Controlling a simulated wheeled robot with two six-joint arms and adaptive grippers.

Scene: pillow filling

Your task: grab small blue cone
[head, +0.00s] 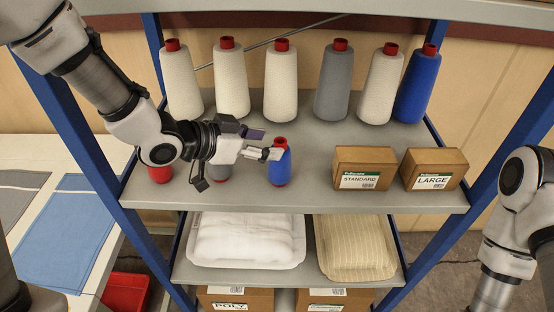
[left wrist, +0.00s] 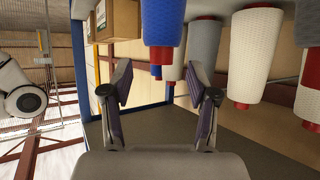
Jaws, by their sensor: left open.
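The small blue cone (head: 280,170), with a red tip, stands upright near the front of the upper shelf. My left gripper (head: 268,153) reaches in from the left, its fingers at the cone's upper part; the head view does not show clearly whether they touch it. In the left wrist view, which is upside down, the left gripper (left wrist: 158,85) is open, its fingers apart with nothing gripped. The small blue cone (left wrist: 163,22) shows ahead of the gap between them. My right arm is at the right edge of the head view; its gripper is out of view.
A small red cone (head: 160,175) and a partly hidden small grey cone (head: 219,172) stand left of the blue one. Tall white, grey and blue cones line the back. Two cartons, STANDARD (head: 363,160) and LARGE (head: 434,163), stand right. Blue posts (head: 65,115) frame the shelf.

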